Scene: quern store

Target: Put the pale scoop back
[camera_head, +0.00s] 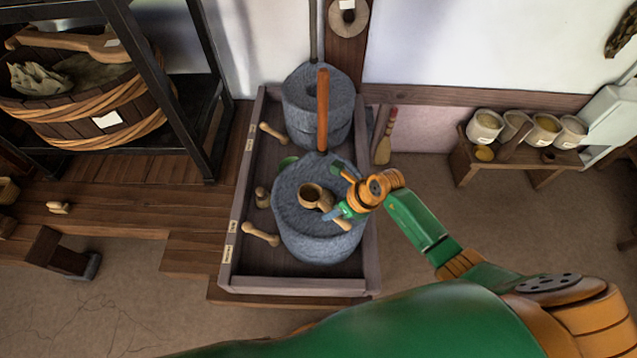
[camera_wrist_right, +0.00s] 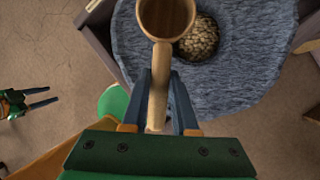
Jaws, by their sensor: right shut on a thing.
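The pale scoop (camera_head: 312,195) is in my right gripper (camera_head: 341,210), above the top of the front grey quern (camera_head: 318,242). In the right wrist view the scoop's round bowl (camera_wrist_right: 167,18) points away from me, and its handle (camera_wrist_right: 158,85) lies between the two dark fingers of my right gripper (camera_wrist_right: 160,72), which are shut on it. The quern's eye, filled with grain (camera_wrist_right: 198,38), shows beside the bowl. My left gripper (camera_wrist_right: 52,94) shows at the left edge of the wrist view, fingers apart and empty; the head view does not show it.
The querns stand in a wooden tray (camera_head: 295,285) with labels on its left rim. Pale wooden pieces (camera_head: 261,235) lie along its left side. A bench (camera_head: 530,160) with several pots is at right.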

